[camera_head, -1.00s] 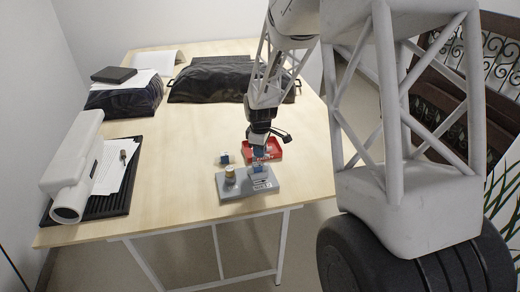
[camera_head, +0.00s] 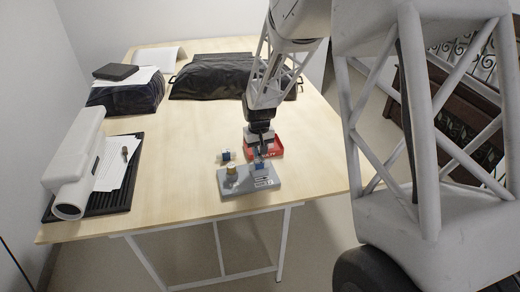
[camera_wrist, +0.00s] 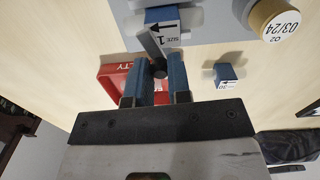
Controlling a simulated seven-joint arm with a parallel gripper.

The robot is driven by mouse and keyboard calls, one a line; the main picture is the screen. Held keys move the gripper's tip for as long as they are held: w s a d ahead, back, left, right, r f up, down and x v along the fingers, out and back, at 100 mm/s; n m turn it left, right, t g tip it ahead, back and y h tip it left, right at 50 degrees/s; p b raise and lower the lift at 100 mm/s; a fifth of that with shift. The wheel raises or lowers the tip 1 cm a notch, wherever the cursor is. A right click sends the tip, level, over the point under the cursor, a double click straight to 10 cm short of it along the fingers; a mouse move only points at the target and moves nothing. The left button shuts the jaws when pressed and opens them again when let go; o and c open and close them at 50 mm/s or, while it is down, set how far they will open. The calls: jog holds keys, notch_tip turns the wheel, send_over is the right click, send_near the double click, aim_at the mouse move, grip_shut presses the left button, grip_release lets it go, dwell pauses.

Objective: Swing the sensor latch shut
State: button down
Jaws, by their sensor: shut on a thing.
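The grey housing (camera_head: 234,187) lies on the table with a gold-capped cylinder and a blue sensor block (camera_head: 262,166) on it. The wrist view shows the block (camera_wrist: 162,16) with a "SIZE 1" arrow label. A grey latch lever (camera_wrist: 150,42) runs obliquely from beside the block and ends in a dark round knob (camera_wrist: 159,72). My gripper (camera_wrist: 155,64) has its blue fingers on either side of this knob and is shut on it. In the head view my gripper (camera_head: 260,151) is just behind the block, and the lever is too small to make out.
A red tray (camera_head: 278,151) sits right behind the housing. A small blue labelled block (camera_head: 226,156) stands to its left. The gold cap (camera_wrist: 276,25) reads "O2 03/24". A white device (camera_head: 74,170) and papers are at far left. The middle of the table is clear.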

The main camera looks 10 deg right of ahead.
jog(key=m, duration=0.3)
jog(key=shift+a, duration=0.3)
jog(key=shift+m, duration=0.4)
jog(key=c, duration=1.1)
grip_release()
jog(key=shift+o, duration=0.2)
jog(key=shift+r, duration=0.15)
jog(key=shift+r, duration=3.75)
jog(key=shift+s+r, duration=0.1)
